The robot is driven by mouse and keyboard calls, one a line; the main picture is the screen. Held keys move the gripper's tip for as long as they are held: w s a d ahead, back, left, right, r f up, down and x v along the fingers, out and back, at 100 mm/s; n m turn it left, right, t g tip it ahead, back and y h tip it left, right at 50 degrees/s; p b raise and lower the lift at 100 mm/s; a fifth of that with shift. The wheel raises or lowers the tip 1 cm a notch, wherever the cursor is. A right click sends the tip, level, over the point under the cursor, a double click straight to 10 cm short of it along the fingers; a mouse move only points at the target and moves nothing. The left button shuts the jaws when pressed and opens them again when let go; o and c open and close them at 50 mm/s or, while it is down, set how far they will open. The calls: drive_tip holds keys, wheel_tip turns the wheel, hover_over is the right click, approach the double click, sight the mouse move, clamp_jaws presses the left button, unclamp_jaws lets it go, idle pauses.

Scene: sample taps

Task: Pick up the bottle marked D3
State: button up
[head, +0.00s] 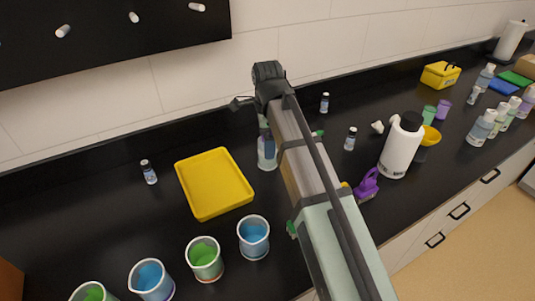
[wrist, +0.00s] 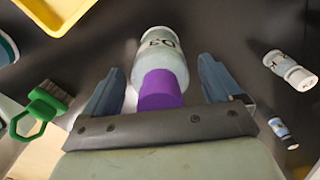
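A pale translucent bottle (wrist: 162,52) with a purple cap (wrist: 160,90) stands between my gripper's fingers. Its white label shows upside down in the wrist view and appears to read D3. The bottle also shows in the head view (head: 267,155), partly hidden by my arm. My gripper (wrist: 158,68) is open around the bottle, one blue-grey finger on each side. A gap shows between each finger and the bottle.
A yellow tray (head: 214,183) lies left of the bottle. Several beakers, including a blue one (head: 253,237), stand in front. A green-handled brush (wrist: 40,108) lies nearby.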

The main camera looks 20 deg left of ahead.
drive_tip(key=c, duration=1.6)
